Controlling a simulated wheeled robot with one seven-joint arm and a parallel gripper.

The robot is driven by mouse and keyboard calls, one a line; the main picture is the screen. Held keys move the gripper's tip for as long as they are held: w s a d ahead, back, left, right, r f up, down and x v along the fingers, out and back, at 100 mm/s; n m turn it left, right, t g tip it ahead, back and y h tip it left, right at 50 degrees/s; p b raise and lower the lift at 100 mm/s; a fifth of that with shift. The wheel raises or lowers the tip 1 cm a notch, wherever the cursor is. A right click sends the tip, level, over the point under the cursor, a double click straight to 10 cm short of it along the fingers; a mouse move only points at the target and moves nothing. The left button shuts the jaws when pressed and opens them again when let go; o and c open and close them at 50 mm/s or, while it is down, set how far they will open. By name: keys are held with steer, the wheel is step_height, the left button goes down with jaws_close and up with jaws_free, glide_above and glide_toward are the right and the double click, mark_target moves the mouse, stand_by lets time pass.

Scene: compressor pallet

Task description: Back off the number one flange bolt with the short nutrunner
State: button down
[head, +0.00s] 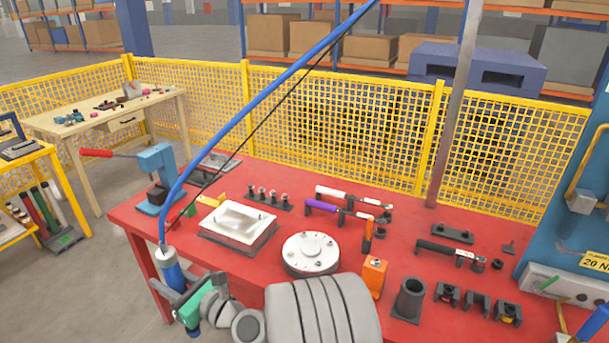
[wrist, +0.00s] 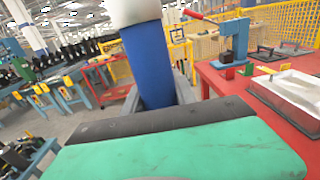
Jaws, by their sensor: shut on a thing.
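My gripper (head: 176,288) is shut on a blue cylindrical nutrunner (head: 170,265), which hangs from a blue hose off the front left edge of the red bench. The nutrunner also shows in the wrist view (wrist: 147,65), upright between the jaws with a pale collar on top.
A white rectangular cover (head: 238,222) lies between my gripper and the flange. A teal press (head: 155,170) with a red lever stands at the back left. An orange block (head: 374,274), a dark cup (head: 409,298) and several wrenches occupy the right. The blue hose crosses the bench overhead.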

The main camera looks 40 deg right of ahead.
steer(key=d+r+m+h, duration=0.2)
steer(key=d+r+h, duration=0.1)
steer(key=d, duration=0.9)
steer(key=w+d+r+m+h, duration=0.1)
steer(key=d+r+m+h, duration=0.2)
steer(key=d, duration=1)
steer(key=w+d+r+m+h, duration=0.1)
steer(key=d+h, duration=0.4)
steer(key=d, duration=0.7)
step_height(320, 180, up, 2)
steer(key=shift+d+r+m+p, duration=0.15)
steer(key=shift+m+p, duration=0.25)
steer(key=shift+m, duration=0.3)
steer(key=shift+r+p, duration=0.1)
steer(key=shift+p, duration=0.35)
